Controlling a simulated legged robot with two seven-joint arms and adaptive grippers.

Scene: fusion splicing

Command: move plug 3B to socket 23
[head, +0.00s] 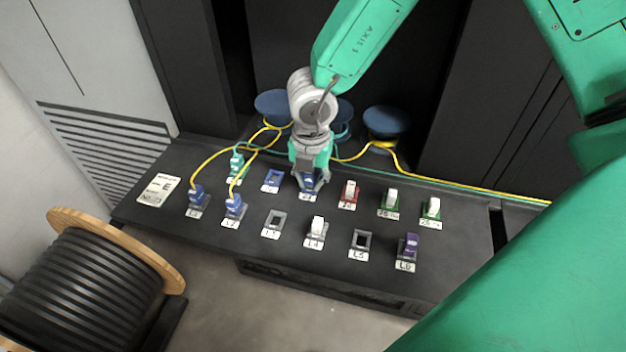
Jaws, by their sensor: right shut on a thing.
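My right gripper (311,178) reaches down from the top onto the back row of the black panel. It is shut on a plug that its fingers mostly hide, so I cannot read its label. It is at a blue socket (308,187), third from the left in the back row; the label there looks like 23 but is small. I cannot tell whether the plug is fully seated. A yellow cable (352,157) shows just behind the gripper. My left gripper is not in view.
Left of the gripper are an empty blue socket (272,179) and a teal plug (236,166). Right of it is a red socket with a white plug (349,190). A cable drum (80,285) stands at lower left.

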